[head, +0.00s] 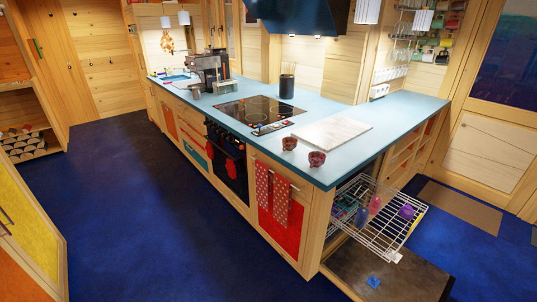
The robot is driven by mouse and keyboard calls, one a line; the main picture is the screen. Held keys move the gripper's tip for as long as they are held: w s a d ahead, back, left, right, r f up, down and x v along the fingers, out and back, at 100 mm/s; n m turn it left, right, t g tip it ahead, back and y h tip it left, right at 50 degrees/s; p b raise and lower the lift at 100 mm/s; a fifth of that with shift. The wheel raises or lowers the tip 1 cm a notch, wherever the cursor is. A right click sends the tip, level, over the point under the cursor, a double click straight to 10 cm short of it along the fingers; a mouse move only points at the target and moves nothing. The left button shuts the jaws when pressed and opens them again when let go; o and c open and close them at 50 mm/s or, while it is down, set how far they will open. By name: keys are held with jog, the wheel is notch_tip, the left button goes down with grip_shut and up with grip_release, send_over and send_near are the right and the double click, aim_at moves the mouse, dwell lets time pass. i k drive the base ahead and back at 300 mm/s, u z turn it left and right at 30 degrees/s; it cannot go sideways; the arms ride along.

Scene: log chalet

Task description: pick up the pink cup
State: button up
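No thing is plainly a pink cup at this size. Two small dark reddish-pink cup-like pots stand near the front edge of the blue counter (352,171), one left pot (289,143) and one right pot (317,158). A pulled-out wire basket (385,245) under the counter's right end holds a pink upright cup-like item (376,203), a purple rounded item (407,211) and blue-green items (345,205). I cannot tell for sure which of these are cups. My gripper is not in view.
A pale board (333,132) and a black cooktop (258,112) lie on the counter. A coffee machine (210,70) stands farther back. Red towels (271,198) hang on the cabinet front. The blue floor (140,210) left of the counter is clear. The basket juts out at the right.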

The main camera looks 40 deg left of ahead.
aim_at(315, 162)
jog(key=u, duration=1.2)
